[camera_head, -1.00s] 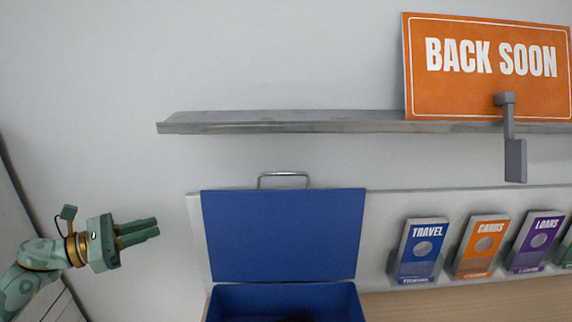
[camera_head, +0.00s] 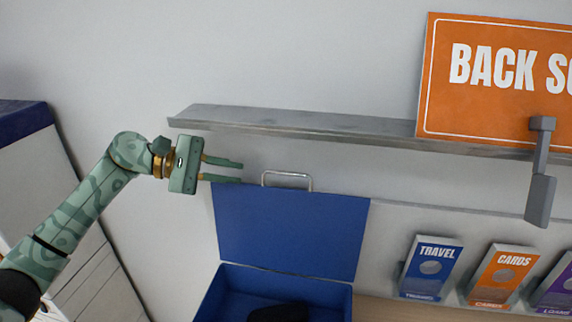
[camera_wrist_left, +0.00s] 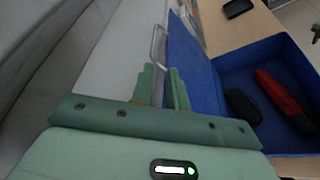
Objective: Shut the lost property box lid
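The blue lost property box (camera_head: 340,300) stands on the counter with its lid (camera_head: 290,230) raised upright, and its inside shows. A metal handle (camera_head: 288,174) sits on the lid's top edge. My left gripper (camera_head: 241,173) is at the lid's upper left corner, left of the handle, with its fingers apart and nothing between them that I can make out. In the left wrist view the fingers (camera_wrist_left: 161,88) point towards the handle (camera_wrist_left: 158,45), and the lid (camera_wrist_left: 190,65) is beside them.
The box holds a black item (camera_wrist_left: 243,105) and a red item (camera_wrist_left: 280,98). A grey shelf (camera_head: 300,121) runs above the lid, carrying an orange sign (camera_head: 500,80). A grey hanging piece (camera_head: 540,170) is at right. Leaflet holders (camera_head: 430,268) stand right of the box.

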